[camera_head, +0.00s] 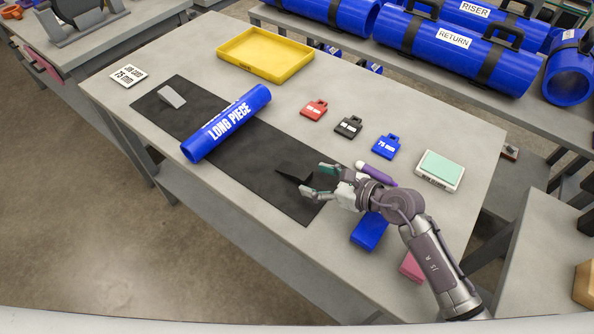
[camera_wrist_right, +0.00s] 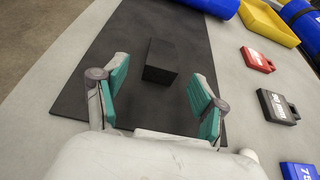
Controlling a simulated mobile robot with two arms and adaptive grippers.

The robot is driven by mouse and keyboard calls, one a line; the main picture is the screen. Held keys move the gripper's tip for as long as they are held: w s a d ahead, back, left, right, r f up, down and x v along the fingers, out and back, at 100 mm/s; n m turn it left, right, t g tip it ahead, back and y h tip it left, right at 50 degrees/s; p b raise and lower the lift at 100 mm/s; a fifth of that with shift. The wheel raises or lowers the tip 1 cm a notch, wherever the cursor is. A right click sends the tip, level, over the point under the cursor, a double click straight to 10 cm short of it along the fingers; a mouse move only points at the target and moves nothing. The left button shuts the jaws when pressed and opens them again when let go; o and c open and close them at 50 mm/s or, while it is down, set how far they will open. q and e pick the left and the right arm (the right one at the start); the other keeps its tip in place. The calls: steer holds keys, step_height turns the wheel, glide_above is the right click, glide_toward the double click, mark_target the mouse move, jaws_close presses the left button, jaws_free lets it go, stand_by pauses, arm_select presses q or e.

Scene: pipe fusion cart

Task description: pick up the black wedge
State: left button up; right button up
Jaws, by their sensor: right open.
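The black wedge (camera_head: 294,171) lies on the near right part of the black mat (camera_head: 240,160). In the right wrist view the wedge (camera_wrist_right: 160,61) shows as a dark block just beyond the fingertips, roughly centred between them. My right gripper (camera_head: 313,181) is open and empty, its teal-padded fingers reaching toward the wedge from the right. The fingers (camera_wrist_right: 160,88) also show in the right wrist view, spread apart. I cannot tell whether either finger touches the wedge. My left gripper is not in view.
A blue pipe labelled LONG PIECE (camera_head: 227,123) lies across the mat, with a grey wedge (camera_head: 171,97) beyond it. Red (camera_head: 314,110), black (camera_head: 348,127) and blue (camera_head: 386,146) tags lie right of the mat. A yellow tray (camera_head: 266,54) stands at the back. A purple marker (camera_head: 376,174) lies by my wrist.

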mark_target(307, 175)
steer(key=shift+w+a, duration=0.15)
steer(key=shift+a, duration=0.1)
steer(key=p+x, duration=0.1)
steer(key=x, duration=0.3)
steer(key=shift+w+a, duration=0.25)
steer(key=shift+w, duration=0.1)
steer(key=c, duration=1.3)
steer(key=shift+o, duration=0.2)
